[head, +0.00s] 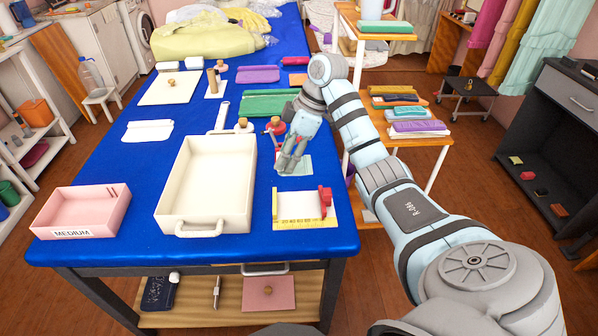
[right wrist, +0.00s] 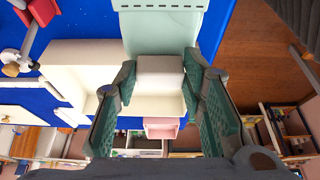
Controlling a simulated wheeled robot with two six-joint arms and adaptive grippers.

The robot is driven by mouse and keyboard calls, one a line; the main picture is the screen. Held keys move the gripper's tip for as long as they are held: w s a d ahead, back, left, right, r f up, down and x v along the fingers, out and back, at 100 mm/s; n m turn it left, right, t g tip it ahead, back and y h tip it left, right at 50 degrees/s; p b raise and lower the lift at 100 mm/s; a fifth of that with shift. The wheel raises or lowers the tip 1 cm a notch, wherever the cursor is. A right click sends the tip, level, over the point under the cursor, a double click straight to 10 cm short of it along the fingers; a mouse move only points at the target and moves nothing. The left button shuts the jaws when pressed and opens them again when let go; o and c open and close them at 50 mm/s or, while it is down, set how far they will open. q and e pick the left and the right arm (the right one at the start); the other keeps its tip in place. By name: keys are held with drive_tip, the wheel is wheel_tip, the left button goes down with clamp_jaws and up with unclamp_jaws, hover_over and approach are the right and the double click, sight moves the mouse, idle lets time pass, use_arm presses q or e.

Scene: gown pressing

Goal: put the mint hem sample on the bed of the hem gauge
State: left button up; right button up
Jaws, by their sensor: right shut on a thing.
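The mint hem sample (head: 303,165) is a flat pale green piece at my right gripper (head: 288,163), over the right side of the blue table. In the right wrist view the mint sample (right wrist: 160,22) spreads beyond the fingertips, and its pale block-like end (right wrist: 162,68) is between the fingers of my right gripper (right wrist: 160,80). The gripper is shut on it. Whether the sample touches the table is unclear. The hem gauge (head: 298,222), with a white bed, yellow ruled front edge and red part at right, lies just nearer than the gripper; its bed is empty. My left gripper is not in view.
A deep cream tray (head: 165,220) stands left of the gauge. A pink box marked MEDIUM (head: 75,236) is at front left. A red-based object (head: 273,127) and a green folded piece (head: 262,105) lie just behind the gripper. The table's right edge is close.

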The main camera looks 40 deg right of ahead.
sight(306, 164)
wheel_tip(306, 164, down, 10)
drive_tip(key=shift+d+f+b, duration=0.1)
drive_tip(key=shift+d+b, duration=0.05)
drive_tip(key=shift+b, duration=0.25)
wheel_tip(306, 164, down, 4)
drive_tip(key=shift+f+b, duration=0.1)
drive_tip(key=shift+b, duration=0.35)
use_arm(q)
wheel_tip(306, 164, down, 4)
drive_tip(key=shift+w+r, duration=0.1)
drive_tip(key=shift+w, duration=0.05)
use_arm(e)
drive_tip(key=o, duration=1)
drive_tip(key=shift+o, duration=0.2)
drive_tip(key=p+v, duration=0.2)
drive_tip(key=v, duration=1)
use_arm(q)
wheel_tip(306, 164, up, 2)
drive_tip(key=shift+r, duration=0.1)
